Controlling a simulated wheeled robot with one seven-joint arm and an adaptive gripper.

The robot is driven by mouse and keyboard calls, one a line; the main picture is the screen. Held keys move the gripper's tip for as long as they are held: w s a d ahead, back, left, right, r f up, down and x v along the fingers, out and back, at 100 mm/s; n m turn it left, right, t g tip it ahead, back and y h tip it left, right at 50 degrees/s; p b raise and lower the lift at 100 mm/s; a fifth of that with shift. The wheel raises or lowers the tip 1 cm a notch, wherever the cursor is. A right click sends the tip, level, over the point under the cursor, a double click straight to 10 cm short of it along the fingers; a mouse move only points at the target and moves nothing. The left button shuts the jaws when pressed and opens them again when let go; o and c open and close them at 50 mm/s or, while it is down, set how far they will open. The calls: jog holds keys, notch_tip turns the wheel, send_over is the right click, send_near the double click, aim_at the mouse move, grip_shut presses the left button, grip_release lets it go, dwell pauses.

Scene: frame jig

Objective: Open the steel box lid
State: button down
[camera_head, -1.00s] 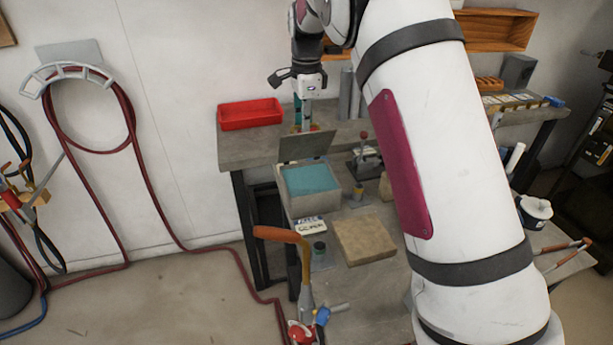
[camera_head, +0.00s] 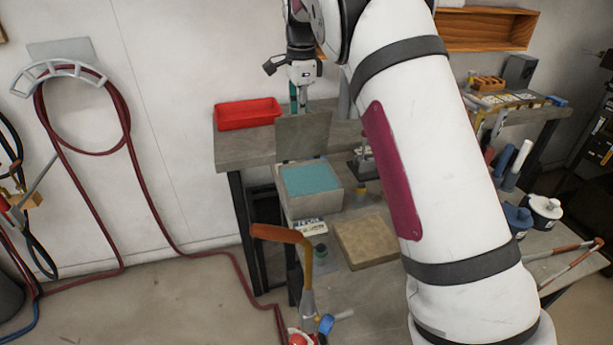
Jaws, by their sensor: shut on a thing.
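The steel box (camera_head: 335,194) sits on the workbench, a grey box with a teal inside (camera_head: 311,179). Its grey lid (camera_head: 303,137) stands raised, near upright, along the box's back edge. My gripper (camera_head: 298,106) points down just behind the lid's top edge. Its fingers are shut, with the lid hiding the fingertips, so what they hold is not clearly visible; the lid is the thing at them.
A red tray (camera_head: 248,114) lies left of the gripper on the bench. A flat tan block (camera_head: 366,240) lies in front right of the box. An orange-handled tool (camera_head: 284,236) rises in front. My arm hides much of the bench's right side.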

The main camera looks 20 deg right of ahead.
jog(key=shift+w+f, duration=0.1)
jog(key=shift+w, duration=0.5)
jog(key=w+b, duration=0.1)
jog(key=w+f+b, duration=0.1)
jog(key=shift+w, duration=0.3)
jog(key=shift+r, duration=0.1)
jog(key=c, duration=1.6)
grip_release()
